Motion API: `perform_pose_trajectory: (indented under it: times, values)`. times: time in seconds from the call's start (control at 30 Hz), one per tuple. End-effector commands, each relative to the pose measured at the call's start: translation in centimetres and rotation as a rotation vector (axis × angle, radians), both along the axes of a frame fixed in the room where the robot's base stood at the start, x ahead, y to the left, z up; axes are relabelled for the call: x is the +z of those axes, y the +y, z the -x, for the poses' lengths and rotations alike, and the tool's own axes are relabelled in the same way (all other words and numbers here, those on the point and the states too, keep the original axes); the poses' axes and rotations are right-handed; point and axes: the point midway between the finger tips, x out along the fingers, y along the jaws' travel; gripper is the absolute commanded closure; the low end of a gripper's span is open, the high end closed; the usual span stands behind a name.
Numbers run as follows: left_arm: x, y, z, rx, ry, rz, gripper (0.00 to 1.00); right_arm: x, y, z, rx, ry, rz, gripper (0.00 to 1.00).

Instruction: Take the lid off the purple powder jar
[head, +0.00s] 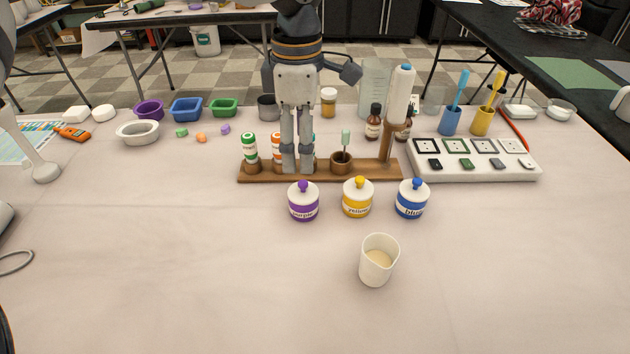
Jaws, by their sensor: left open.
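The purple powder jar (303,207) stands upright on the table, left of the yellow and blue jars. Its white lid with a purple knob (303,187) is on it. My left gripper (298,168) points down, open and empty. Its fingertips appear just above and behind the purple knob, in front of the wooden rack; the exact height cannot be told. The gripper does not visibly touch the lid. My right gripper is not in view.
The yellow jar (357,200) and blue jar (411,203) stand close to the right. A beaker of pale contents (379,260) stands in front. The wooden rack (262,172) with bottles lies behind. The table's front left is mostly clear.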

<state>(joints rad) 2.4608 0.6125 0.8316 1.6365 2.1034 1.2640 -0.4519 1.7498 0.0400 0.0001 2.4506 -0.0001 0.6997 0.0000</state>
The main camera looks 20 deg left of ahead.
Motion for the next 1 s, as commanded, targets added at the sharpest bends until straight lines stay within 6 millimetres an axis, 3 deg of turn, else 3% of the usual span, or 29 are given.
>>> perform_pose_trajectory:
  times: [0.1,0.27,0.47,0.73,0.9,1.0]
  values:
    - [-2.6,0.0,0.1,-0.001,0.005,0.0,0.3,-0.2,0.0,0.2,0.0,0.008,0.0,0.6]
    - [-4.5,-0.2,0.2,-0.001,0.003,0.0,0.3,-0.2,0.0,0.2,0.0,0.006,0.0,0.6]
    - [-8.2,-0.4,0.5,-0.001,0.001,-0.001,0.3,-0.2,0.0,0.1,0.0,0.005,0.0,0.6]
    - [-8.7,-0.4,0.4,-0.001,-0.003,0.001,0.3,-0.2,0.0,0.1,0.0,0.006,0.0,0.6]
    - [-8.7,-0.4,0.4,-0.001,-0.002,0.0,0.66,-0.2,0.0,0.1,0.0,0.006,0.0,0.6]
    - [-8.7,-0.4,0.4,-0.001,-0.002,0.0,0.66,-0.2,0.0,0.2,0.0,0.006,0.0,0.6]
